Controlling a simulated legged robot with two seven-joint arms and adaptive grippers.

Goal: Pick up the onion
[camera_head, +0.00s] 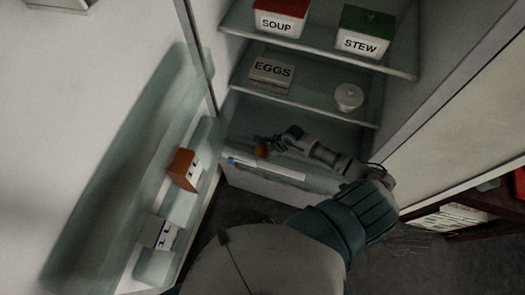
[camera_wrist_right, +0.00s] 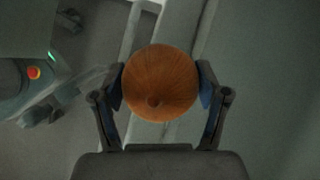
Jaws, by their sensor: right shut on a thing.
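The onion (camera_wrist_right: 160,85) is round and orange-brown. In the right wrist view it sits between the two fingers of my right gripper (camera_wrist_right: 162,90), with a finger pad touching each side. How far the onion is from the surface below is hard to tell. My left gripper is not in view.
Fridge shelves above hold a soup box (camera_head: 280,22), a stew box (camera_head: 361,42), an eggs carton (camera_head: 271,72) and a white round container (camera_head: 348,97). The open door at left holds an orange carton (camera_head: 184,169) and a white carton (camera_head: 158,233).

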